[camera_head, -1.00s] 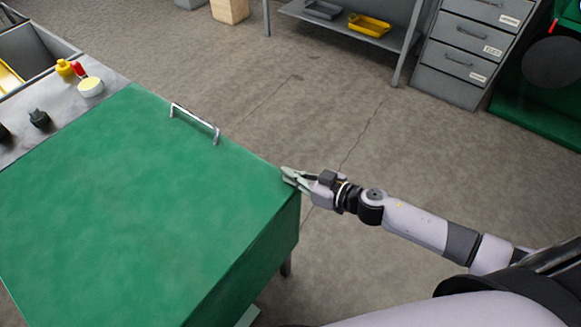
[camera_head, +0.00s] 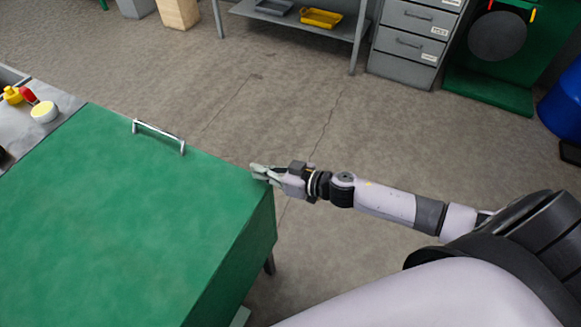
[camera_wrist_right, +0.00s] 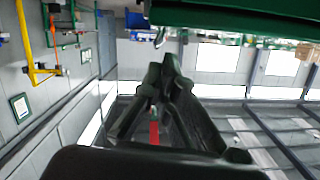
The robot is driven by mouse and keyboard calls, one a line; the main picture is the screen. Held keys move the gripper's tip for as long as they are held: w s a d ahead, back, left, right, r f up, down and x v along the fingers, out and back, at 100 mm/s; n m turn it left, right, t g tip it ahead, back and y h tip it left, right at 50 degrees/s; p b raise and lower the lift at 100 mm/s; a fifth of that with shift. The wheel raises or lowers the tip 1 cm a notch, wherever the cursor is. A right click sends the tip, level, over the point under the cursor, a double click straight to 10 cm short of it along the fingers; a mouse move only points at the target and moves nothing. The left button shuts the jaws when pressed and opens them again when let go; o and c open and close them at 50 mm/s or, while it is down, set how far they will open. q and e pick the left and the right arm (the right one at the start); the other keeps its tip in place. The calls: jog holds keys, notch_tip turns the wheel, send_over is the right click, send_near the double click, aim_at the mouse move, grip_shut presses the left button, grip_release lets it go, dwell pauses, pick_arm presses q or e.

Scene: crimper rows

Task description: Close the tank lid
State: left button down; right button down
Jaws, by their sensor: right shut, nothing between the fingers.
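The green tank lid (camera_head: 120,215) lies flat and looks closed over the tank, whose green front side (camera_head: 245,255) shows below it. A metal handle (camera_head: 158,136) stands on the lid's far edge. My right gripper (camera_head: 258,173) is shut and empty at the lid's right corner, level with its edge; I cannot tell whether it touches. In the right wrist view the shut fingers (camera_wrist_right: 167,72) point toward a green edge (camera_wrist_right: 240,18) at the top. My left gripper is not in view.
A grey worktop (camera_head: 50,125) with a yellow bottle (camera_head: 13,95) and other small items adjoins the lid at left. A shelf with a yellow tray (camera_head: 321,18) and a grey drawer cabinet (camera_head: 410,45) stand at the back. The floor right of the tank is open.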

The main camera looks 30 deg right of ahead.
pick_arm(q)
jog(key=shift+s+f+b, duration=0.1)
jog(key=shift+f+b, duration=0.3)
jog(key=shift+b, duration=0.6)
pick_arm(e)
jog(key=r+v, duration=0.2)
jog(key=v, duration=0.8)
